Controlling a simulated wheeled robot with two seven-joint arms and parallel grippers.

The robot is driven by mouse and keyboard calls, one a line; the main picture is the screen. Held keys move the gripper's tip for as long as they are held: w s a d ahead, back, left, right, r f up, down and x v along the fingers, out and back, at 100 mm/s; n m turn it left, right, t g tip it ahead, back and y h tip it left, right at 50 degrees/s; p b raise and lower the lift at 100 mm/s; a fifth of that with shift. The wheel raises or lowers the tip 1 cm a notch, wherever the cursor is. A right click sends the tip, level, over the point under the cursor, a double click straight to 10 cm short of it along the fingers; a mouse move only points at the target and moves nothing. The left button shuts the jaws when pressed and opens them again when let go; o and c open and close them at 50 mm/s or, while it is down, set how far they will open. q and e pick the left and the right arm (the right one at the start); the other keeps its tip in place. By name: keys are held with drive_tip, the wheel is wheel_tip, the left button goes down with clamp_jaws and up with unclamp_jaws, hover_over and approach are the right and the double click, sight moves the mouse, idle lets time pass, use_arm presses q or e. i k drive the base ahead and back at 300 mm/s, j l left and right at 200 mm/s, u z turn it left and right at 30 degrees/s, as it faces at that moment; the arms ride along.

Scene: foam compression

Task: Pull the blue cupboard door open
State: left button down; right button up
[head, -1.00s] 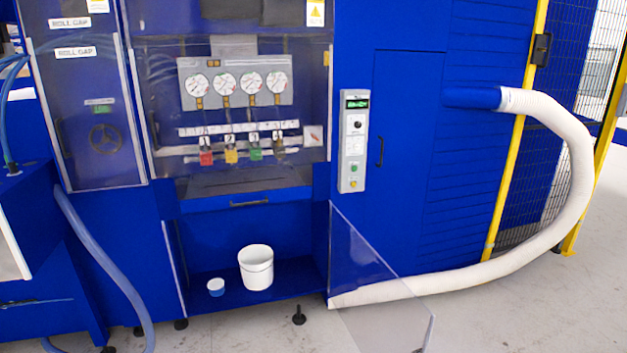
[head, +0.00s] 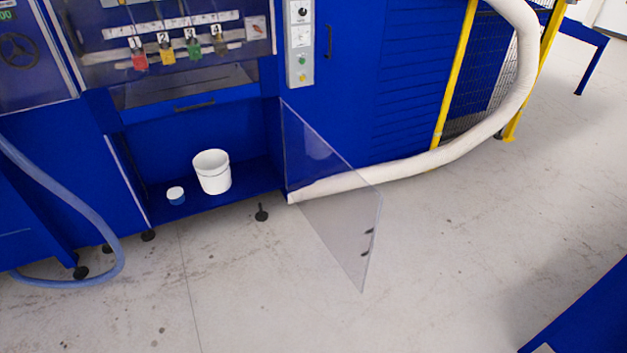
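The blue cupboard door (head: 348,85) is a flat panel in the blue machine front, right of the grey control strip. It looks shut, flush with the panels around it. Its black vertical handle (head: 328,42) is on its left side near the top of the view. The door's top edge is out of view, and its lower part is partly behind a clear panel and a white hose. Neither of my grippers is in view.
A clear panel (head: 335,215) stands swung out over the floor, left of the door's foot. A white hose (head: 430,163) runs along the door's base. A white bucket (head: 212,172) stands in the open bay. A blue object (head: 590,315) fills the lower right corner. The grey floor between is clear.

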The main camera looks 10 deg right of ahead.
sight(351, 34)
drive_tip(key=l+u, duration=0.35)
drive_tip(key=l, duration=0.8)
drive_tip(key=l+u, duration=0.3)
drive_tip(key=l, duration=0.85)
drive_tip(key=k+j, duration=0.05)
